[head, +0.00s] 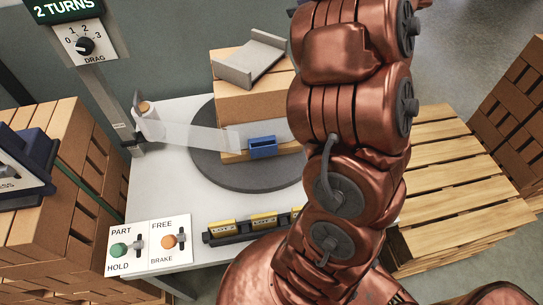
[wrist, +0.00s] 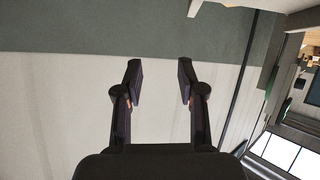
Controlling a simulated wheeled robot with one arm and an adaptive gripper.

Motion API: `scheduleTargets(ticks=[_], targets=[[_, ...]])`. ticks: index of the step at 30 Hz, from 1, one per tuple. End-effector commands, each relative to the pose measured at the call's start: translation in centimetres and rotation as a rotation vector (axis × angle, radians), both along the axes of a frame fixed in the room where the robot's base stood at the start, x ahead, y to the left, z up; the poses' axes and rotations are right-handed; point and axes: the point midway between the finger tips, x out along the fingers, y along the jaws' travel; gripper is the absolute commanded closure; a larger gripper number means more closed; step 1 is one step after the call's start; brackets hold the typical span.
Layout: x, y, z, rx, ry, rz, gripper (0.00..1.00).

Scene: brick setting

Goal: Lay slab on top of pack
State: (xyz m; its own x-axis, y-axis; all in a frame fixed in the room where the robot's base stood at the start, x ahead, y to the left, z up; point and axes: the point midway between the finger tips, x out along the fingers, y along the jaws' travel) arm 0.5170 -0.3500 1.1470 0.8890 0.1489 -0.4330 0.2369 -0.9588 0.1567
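The pack (head: 254,105) is a stack of tan-brown blocks on a dark round turntable (head: 215,172). A grey slab-like piece (head: 250,60) with raised edges lies on top of the pack, angled across it. Clear film (head: 190,137) runs from a post on the left to the pack's front, where a blue clip (head: 263,147) sits. My arm hides the pack's right side. My gripper (wrist: 161,75) shows in the wrist view with its two fingers apart and nothing between them. It faces a plain pale and grey-green surface; the head view does not show it.
Brick stacks (head: 60,165) stand at the left and more (head: 515,110) at the far right. A slatted wooden pallet (head: 445,165) is right of my arm. A drag dial (head: 86,45) stands upper left.

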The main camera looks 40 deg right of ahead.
Motion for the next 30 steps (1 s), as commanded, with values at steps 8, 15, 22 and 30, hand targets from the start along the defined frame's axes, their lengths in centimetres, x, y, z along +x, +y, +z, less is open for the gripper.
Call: scheduleTargets(ticks=[8,15,22,30], targets=[[4.2,-1.4,8.2,-0.251,-0.178,-0.3,0.61],[2.3,-1.4,11.1,-0.316,-0.186,-0.584,0.61],[-2.2,1.3,8.1,-0.269,-0.028,-0.786,0.61],[-9.5,9.6,-1.1,-0.147,0.35,-0.845,0.61]])
